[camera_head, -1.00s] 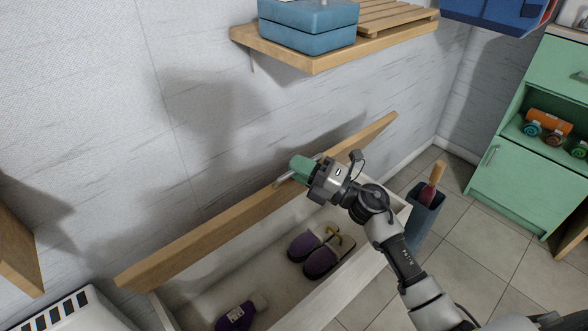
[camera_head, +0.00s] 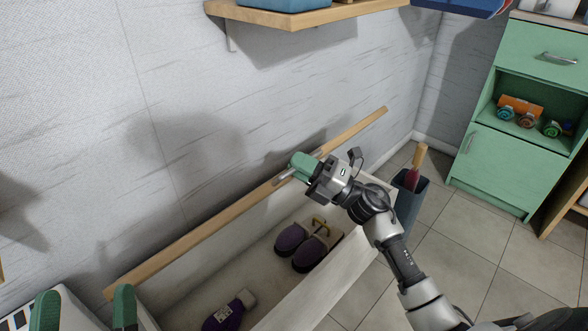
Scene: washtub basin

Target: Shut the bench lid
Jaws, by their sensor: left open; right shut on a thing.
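The bench lid (camera_head: 200,228) is a long light-wood board. It stands raised along the back of the white bench box (camera_head: 318,290), close to the wall and seen almost edge-on. A metal handle (camera_head: 284,178) sits near its middle. My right gripper (camera_head: 300,168), with green fingertips, is shut on this handle; the fingers partly hide it.
A wooden shelf (camera_head: 310,16) with a blue box (camera_head: 283,4) hangs on the wall above the lid. A dark bin (camera_head: 409,196) with a brush stands at the box's right end. A green cabinet (camera_head: 515,165) stands at right. Tiled floor (camera_head: 465,255) lies clear before it.

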